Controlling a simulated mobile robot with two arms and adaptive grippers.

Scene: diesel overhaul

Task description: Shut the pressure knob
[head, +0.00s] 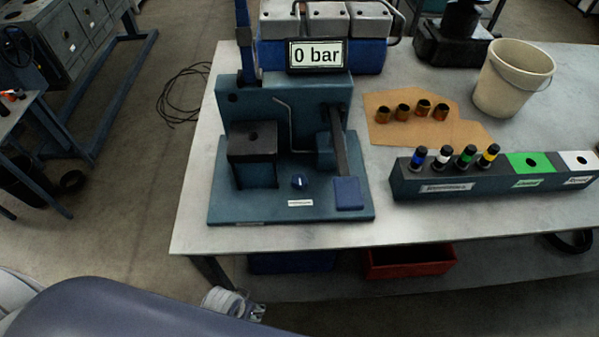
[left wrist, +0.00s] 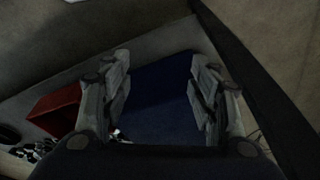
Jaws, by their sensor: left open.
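The pressure knob (head: 298,181) is a small, round, dark blue knob with a light mark, on the base plate of the blue test stand (head: 225,206). The display (head: 317,55) at the top of the stand reads "0 bar". My left gripper (head: 235,304) shows only in part in the head view, below the table's front edge, apart from the knob. In the left wrist view my left gripper (left wrist: 162,98) is open, with nothing between its fingers. The knob does not show there. My right gripper is not in view.
Right of the stand, a rack (head: 440,184) holds several capped injectors. Behind it lie several small brass parts on brown paper (head: 390,132), near a beige bucket (head: 513,80). A red bin (head: 410,262) and a blue bin (head: 290,263) sit under the table (head: 190,225).

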